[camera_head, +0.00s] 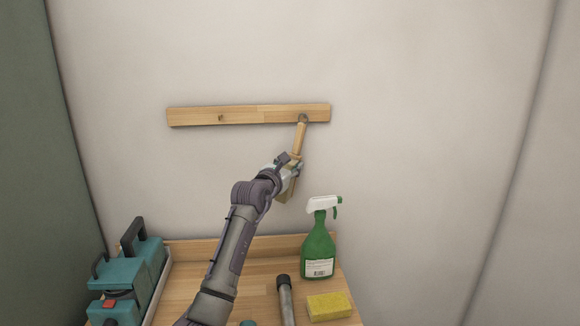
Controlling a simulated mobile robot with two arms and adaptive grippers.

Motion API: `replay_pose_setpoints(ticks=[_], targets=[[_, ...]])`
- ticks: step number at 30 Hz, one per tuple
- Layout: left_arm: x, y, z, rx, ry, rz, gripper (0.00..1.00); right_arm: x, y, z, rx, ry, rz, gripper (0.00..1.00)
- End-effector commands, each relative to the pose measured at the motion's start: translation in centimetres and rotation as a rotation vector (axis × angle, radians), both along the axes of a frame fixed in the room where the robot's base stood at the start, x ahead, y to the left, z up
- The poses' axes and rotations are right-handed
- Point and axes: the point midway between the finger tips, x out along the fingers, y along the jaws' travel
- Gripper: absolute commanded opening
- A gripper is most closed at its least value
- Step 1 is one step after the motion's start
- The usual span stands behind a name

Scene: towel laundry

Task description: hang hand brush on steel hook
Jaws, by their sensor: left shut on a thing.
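The hand brush (299,139) has a wooden handle and stands nearly upright in front of the wall, handle end up. Its lower part is partly hidden by my left gripper (291,168), which is shut on it. The handle's top is at the steel hook (303,118) near the right end of the wooden wall rail (245,115). I cannot tell whether the handle is on the hook or only in front of it. A second, small dark hook (221,118) is on the rail's left half. My right gripper is not in view.
Below is a wooden worktop (262,275) with a back ledge. On it stand a green spray bottle (318,249), a yellow sponge (329,306), a dark-ended grey tube (286,300) and a teal machine (130,270) at left. The wall beside the rail is clear.

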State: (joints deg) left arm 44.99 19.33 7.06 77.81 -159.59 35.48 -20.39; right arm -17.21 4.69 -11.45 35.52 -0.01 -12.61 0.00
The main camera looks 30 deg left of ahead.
Motion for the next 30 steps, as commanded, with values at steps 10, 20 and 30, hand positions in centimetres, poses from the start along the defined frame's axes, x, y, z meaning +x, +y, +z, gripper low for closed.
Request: replay_pose_setpoints(ticks=[10, 20, 30], targets=[[0.0, 0.0, 0.1, 0.000, -0.001, 0.000, 0.70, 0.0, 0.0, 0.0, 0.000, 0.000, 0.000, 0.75], [-0.3, -0.1, -0.1, 0.001, 0.000, 0.000, 0.70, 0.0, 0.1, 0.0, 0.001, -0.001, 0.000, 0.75], [-5.8, -0.7, -0.1, 0.002, -0.001, 0.000, 0.70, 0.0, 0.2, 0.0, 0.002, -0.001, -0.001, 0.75]])
